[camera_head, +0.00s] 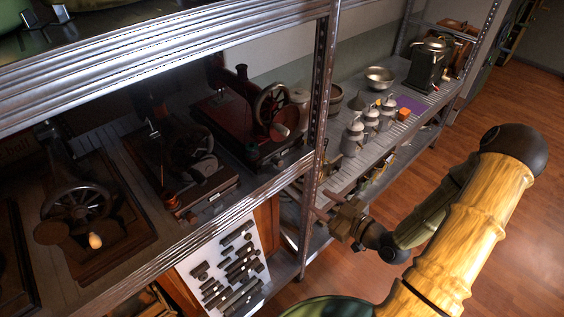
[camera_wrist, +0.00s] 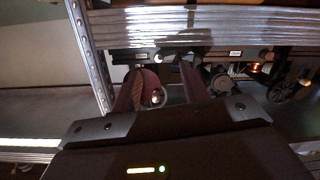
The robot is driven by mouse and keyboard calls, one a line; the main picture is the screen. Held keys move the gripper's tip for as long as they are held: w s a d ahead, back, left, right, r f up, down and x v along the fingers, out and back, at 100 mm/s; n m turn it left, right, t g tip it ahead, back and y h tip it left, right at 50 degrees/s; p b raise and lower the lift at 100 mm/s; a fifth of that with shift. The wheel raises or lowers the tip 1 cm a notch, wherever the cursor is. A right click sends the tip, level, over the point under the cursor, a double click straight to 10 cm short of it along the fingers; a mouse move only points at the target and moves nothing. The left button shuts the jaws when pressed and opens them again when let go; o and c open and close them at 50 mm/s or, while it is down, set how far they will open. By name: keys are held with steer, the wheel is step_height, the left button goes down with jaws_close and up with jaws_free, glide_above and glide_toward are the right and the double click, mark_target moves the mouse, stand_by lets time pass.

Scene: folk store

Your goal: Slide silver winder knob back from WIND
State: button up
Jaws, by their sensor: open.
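Three old sewing machines stand on the near shelf in the head view. The red sewing machine (camera_head: 240,112) is nearest my gripper and has a large spoked handwheel (camera_head: 272,104) with a pale rounded handle (camera_head: 280,131). My gripper (camera_head: 316,208) is open and empty, in front of the shelf upright, to the right of and lower than that machine. In the wrist view my gripper (camera_wrist: 160,84) has its fingers apart, with a small pale, shiny round knob (camera_wrist: 158,97) showing between them, apparently beyond the tips. I cannot tell if this is the winder knob, and no WIND marking is legible.
The dark sewing machine (camera_head: 185,165) and a black one with a spoked wheel (camera_head: 80,205) stand further left. A ribbed metal shelf edge (camera_head: 200,215) and a perforated upright (camera_head: 318,100) lie close to my gripper. Metal cans (camera_head: 353,137) stand on the shelf behind. The wooden floor at right is clear.

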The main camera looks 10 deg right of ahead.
steer(key=shift+s+d+r+t+y, duration=0.1)
steer(key=shift+r+t+y, duration=0.1)
steer(key=shift+r+t, duration=0.25)
steer(key=shift+s+d+r+t+y, duration=0.1)
steer(key=shift+r+t+y, duration=0.1)
steer(key=shift+r+t, duration=0.25)
steer(key=shift+w, duration=0.1)
steer(key=b, duration=0.7)
glide_toward(281, 164)
steer(key=p+x, duration=0.4)
steer(key=x, duration=0.4)
steer(key=shift+w+a+p, duration=0.1)
steer(key=shift+a+p, duration=0.05)
steer(key=shift+p, duration=0.2)
steer(key=shift+w+a+f, duration=0.1)
steer(key=shift+w+a, duration=0.25)
steer(key=shift+w, duration=0.15)
